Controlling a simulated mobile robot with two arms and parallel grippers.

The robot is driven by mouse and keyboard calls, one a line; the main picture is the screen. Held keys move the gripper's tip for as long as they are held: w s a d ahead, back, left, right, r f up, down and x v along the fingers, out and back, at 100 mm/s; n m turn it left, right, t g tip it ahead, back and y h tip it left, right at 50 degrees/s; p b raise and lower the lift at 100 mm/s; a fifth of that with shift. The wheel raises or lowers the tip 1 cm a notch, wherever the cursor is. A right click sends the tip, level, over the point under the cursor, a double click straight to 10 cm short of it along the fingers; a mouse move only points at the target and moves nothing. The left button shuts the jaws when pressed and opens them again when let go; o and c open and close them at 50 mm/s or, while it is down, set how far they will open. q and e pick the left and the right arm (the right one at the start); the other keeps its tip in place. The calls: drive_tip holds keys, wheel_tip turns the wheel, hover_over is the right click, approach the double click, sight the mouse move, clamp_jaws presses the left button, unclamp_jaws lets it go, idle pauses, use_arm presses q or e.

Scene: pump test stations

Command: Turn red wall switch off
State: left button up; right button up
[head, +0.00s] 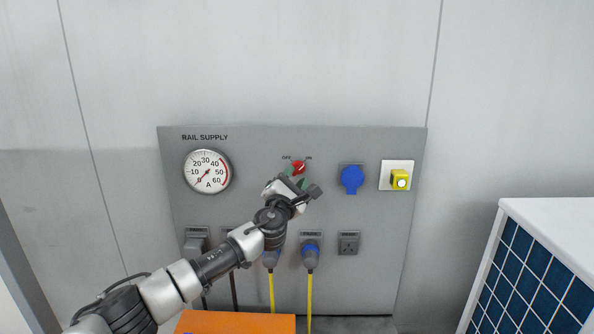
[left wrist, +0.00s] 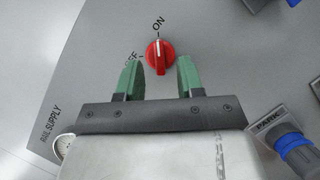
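The red wall switch (head: 299,168) is a round rotary knob on the grey RAIL SUPPLY panel, between the OFF and ON labels. In the left wrist view the red switch (left wrist: 160,58) has its white mark pointing at ON. My left gripper (head: 296,177) is open in front of the panel, just below the knob in the head view. In the left wrist view the green fingers of the gripper (left wrist: 159,75) stand apart on either side of the knob's lower part. I cannot tell whether they touch it. My right gripper is not in view.
The panel (head: 265,142) also carries a round gauge (head: 207,172), a blue covered socket (head: 352,180) and a yellow switch box (head: 400,180). Below are plugs with yellow cables (head: 310,290) and a grey socket (head: 348,243). A white-topped blue-tiled unit (head: 540,270) stands at right; an orange surface (head: 235,323) lies below.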

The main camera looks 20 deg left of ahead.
sight(298, 169)
use_arm(q)
drive_tip(key=shift+x, duration=1.25)
clamp_jaws()
